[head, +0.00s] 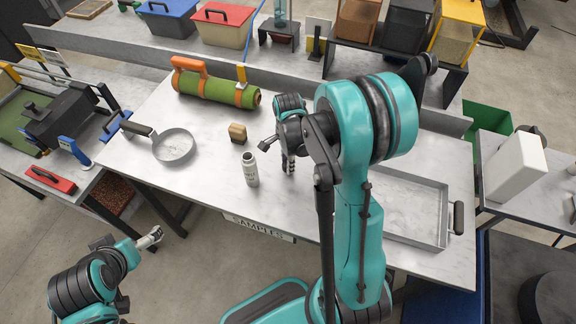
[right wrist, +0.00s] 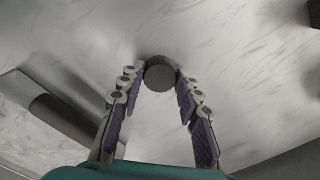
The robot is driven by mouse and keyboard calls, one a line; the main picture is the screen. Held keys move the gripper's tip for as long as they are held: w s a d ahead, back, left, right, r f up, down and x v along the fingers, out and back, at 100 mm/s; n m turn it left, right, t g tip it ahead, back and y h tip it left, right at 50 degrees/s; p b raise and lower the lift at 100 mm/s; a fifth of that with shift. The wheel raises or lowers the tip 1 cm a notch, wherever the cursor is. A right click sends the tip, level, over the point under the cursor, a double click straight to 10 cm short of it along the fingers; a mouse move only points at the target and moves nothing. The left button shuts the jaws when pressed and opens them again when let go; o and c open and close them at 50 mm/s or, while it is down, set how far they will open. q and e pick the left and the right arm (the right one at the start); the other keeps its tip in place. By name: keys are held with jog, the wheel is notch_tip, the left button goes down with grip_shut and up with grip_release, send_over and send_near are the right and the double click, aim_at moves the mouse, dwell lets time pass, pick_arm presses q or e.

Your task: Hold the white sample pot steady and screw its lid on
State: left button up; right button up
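The white sample pot (head: 250,170) stands upright on the grey worktable, with a dark opening at its narrow neck. My right gripper (head: 289,172) points down at the table just right of the pot. In the right wrist view, a round grey disc (right wrist: 160,76), apparently the lid, sits between the right gripper's fingertips (right wrist: 160,72). The fingers stand apart, one on each side and close to its edge; I cannot tell whether they press on it. The disc is hidden in the head view. My left gripper (head: 151,238) is off the table's front edge, away from the pot.
A wooden block (head: 237,132) lies behind the pot. A round pan (head: 175,147) stands to the left, a strapped green turf roll (head: 217,88) behind. A shallow metal tray (head: 400,236) is at the right.

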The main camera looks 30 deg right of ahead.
jog(key=shift+r, duration=0.15)
notch_tip(320, 180, up, 4)
jog(key=shift+s+d+r+p, duration=0.15)
jog(key=shift+r+p, duration=0.1)
jog(key=shift+p, duration=0.75)
jog(key=s+d+r+p, duration=0.1)
jog(key=s+d+r, duration=0.1)
jog(key=s, duration=0.1)
jog(key=s+d+r, duration=0.2)
jog(key=d, duration=0.1)
jog(key=s+d+r+p, duration=0.1)
jog(key=s+d+r, duration=0.1)
jog(key=s, duration=0.1)
jog(key=shift+s+d+r+p, duration=0.15)
jog(key=shift+s+p, duration=0.15)
jog(key=shift+p, duration=0.05)
